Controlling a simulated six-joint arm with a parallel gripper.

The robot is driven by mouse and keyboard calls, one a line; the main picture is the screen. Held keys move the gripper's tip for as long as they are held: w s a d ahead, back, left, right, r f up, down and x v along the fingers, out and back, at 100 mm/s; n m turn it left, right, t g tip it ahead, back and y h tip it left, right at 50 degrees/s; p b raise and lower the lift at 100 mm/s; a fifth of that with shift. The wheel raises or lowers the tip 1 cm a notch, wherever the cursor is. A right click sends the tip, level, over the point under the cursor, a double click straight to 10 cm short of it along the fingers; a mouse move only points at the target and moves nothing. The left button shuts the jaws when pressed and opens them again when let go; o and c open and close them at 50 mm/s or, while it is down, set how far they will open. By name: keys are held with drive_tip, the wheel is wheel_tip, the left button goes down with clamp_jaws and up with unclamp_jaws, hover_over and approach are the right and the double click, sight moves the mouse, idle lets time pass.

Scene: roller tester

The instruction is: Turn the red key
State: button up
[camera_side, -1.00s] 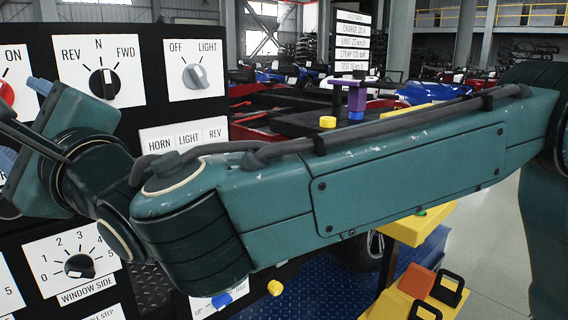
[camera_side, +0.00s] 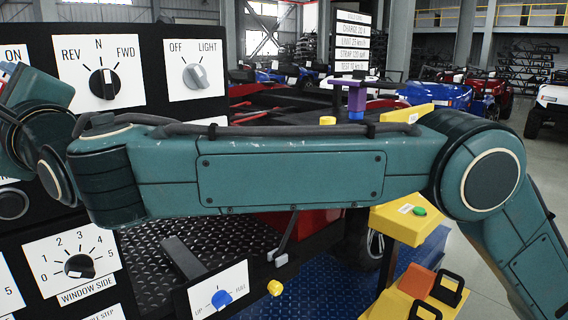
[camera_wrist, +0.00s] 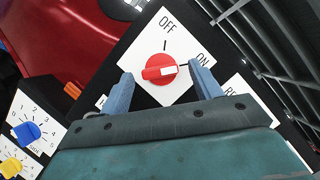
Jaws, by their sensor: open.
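The red key (camera_wrist: 158,72) is a round red knob with a raised bar, on a white plate (camera_wrist: 148,48) marked OFF and ON. The bar's white-marked end points right, toward the ON tick. My gripper (camera_wrist: 161,69) is open in the wrist view. Its two blue-grey fingers stand apart on either side of the key, with a gap on both sides. I cannot tell how far above the plate the fingertips are.
The black panel carries other dials: a REV-N-FWD knob (camera_side: 104,83), a LIGHT knob (camera_side: 195,76) and a WINDOW SIDE dial (camera_side: 79,266). In the wrist view, a blue knob (camera_wrist: 26,131) and a yellow knob (camera_wrist: 12,167) lie at lower left. Grey bars (camera_wrist: 270,50) run along the right.

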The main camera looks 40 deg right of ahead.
drive_tip(key=shift+w+a, duration=0.1)
drive_tip(key=shift+w, duration=0.3)
drive_tip(key=shift+r, duration=0.1)
